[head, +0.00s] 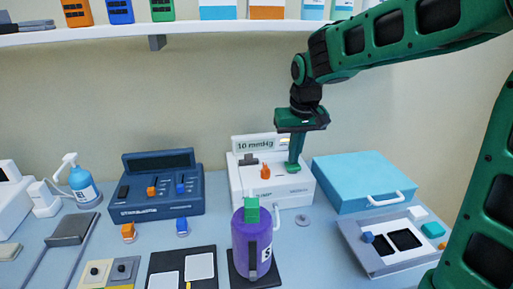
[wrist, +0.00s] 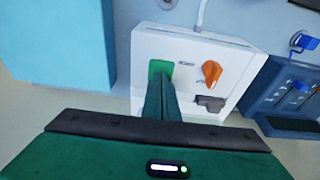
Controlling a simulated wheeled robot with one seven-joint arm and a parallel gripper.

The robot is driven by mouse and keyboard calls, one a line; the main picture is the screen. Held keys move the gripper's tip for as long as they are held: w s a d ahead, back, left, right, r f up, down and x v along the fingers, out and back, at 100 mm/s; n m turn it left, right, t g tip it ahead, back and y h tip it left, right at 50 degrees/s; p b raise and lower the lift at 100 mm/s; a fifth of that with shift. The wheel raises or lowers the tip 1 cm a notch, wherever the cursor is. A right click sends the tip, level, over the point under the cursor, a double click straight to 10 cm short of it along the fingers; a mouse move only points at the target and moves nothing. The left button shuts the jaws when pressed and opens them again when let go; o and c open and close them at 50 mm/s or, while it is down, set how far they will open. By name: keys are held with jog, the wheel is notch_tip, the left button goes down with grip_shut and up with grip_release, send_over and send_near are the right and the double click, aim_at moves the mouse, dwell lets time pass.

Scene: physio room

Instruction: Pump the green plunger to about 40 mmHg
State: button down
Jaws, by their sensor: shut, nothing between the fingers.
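The white pump unit (head: 243,187) stands on the table near the wall. The display (head: 255,144) at its back reads 10 mmHg. The green plunger (head: 292,168) is on its top at the right; in the wrist view the plunger (wrist: 160,68) shows just past my fingertips. My gripper (head: 295,161) points straight down over the plunger, shut and empty. Its fingertips meet the plunger in the picture and partly cover it; I cannot tell whether they press on it. An orange knob (head: 265,171) is left of the plunger; the knob also shows in the wrist view (wrist: 211,73).
A blue case (head: 362,178) stands right of the pump, and a dark blue device (head: 157,185) stands to the left. A purple bottle (head: 250,232) with a green top is in front of the pump. A shelf (head: 170,34) runs above.

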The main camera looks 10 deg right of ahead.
jog(key=shift+r, duration=1.95)
jog(key=shift+f, duration=0.15)
jog(key=shift+f, duration=1.8)
jog(key=shift+r, duration=1.95)
jog(key=shift+f, duration=0.1)
